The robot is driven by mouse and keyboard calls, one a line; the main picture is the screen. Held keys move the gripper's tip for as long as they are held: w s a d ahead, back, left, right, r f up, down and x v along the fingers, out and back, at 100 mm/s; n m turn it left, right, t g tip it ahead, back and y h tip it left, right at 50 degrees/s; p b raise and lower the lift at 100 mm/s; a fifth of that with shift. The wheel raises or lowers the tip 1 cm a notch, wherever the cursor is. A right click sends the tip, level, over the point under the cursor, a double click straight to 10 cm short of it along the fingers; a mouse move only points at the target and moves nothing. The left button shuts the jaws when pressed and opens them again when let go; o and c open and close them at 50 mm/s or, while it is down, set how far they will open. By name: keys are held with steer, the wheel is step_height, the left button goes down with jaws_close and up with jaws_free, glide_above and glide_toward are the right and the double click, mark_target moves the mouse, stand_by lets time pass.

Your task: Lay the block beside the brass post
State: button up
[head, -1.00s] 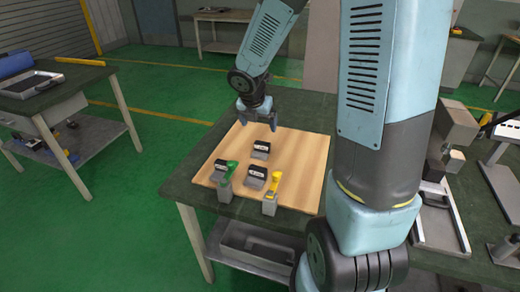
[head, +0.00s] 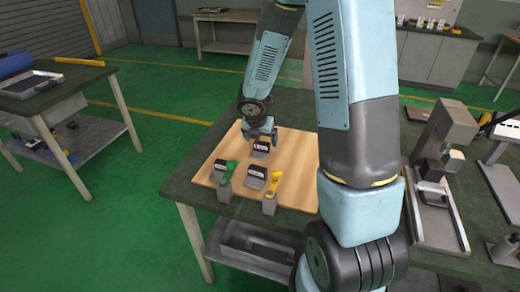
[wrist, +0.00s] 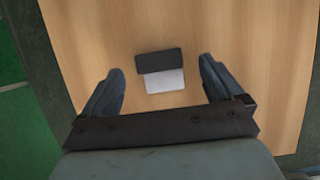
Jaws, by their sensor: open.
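Three small dark-and-grey blocks lie on a wooden board: a far one (head: 260,150), a left one (head: 222,168) and a near one (head: 257,175). The yellow-topped brass post (head: 271,190) stands on a grey base at the board's near edge, just right of the near block. My gripper (head: 262,137) is over the far block, pointing down. In the wrist view my gripper (wrist: 161,66) is open, its two fingers on either side of one block (wrist: 163,80), with clear gaps and no contact visible.
A green-topped post (head: 227,180) stands on a grey base beside the left block. The wooden board (head: 300,150) lies on a dark green table (head: 185,185) and has free room to the right. Metal equipment (head: 440,170) stands further right. My arm hides part of the table.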

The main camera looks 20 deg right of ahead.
mark_target(261, 144)
steer(key=shift+a+x, duration=0.2)
steer(key=shift+x, duration=2)
steer(key=shift+f, duration=0.1)
steer(key=shift+c, duration=0.4)
steer(key=c, duration=1.1)
